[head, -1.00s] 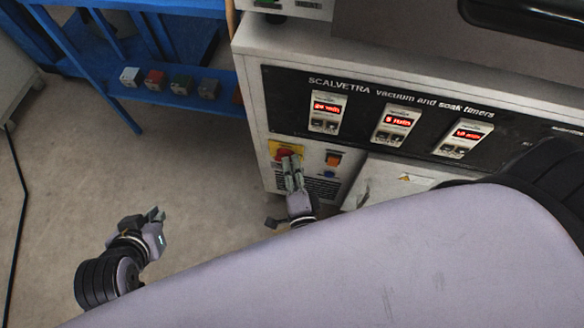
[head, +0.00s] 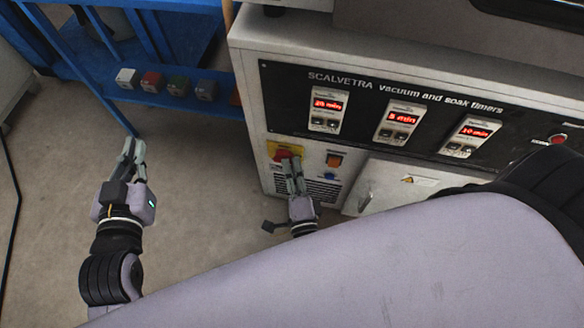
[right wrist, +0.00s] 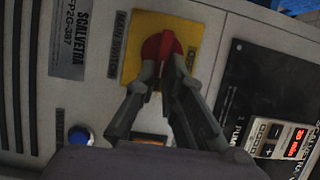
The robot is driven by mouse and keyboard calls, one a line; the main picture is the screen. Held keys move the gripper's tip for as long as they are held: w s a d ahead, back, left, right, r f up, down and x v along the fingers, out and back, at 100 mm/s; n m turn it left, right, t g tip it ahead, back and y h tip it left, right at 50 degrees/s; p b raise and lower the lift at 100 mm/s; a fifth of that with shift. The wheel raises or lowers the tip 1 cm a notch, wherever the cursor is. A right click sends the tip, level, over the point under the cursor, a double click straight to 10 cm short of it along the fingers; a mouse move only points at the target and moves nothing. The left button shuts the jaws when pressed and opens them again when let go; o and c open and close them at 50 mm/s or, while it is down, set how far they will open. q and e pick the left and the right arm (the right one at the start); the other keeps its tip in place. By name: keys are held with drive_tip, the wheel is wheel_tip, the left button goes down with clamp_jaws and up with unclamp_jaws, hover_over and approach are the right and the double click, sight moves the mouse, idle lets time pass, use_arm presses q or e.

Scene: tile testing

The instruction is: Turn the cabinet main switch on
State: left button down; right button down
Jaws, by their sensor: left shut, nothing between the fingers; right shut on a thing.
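The cabinet main switch is a red rotary knob (right wrist: 160,46) on a yellow plate (right wrist: 185,27), labelled MAIN SWITCH, with partly covered lettering beside the knob. In the head view the yellow plate (head: 271,148) sits low at the left end of the cabinet front (head: 254,110). My right gripper (right wrist: 160,78) is shut on the knob, one finger on each side of its grip; it also shows in the head view (head: 290,164). My left gripper (head: 131,150) is shut and empty, in the air over the floor left of the cabinet.
An orange switch (head: 333,160) and a blue button (head: 330,173) sit right of the main switch. Three timers with lit red displays (head: 327,106) are above. A blue rack (head: 150,97) with several small blocks stands at the back left. Open floor (head: 200,190) lies between.

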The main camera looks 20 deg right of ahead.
drive_tip(key=shift+f, duration=0.15)
drive_tip(key=c, duration=1.7)
unclamp_jaws()
drive_tip(key=shift+s, duration=0.1)
drive_tip(key=v, duration=1.1)
drive_tip(key=shift+s, duration=0.4)
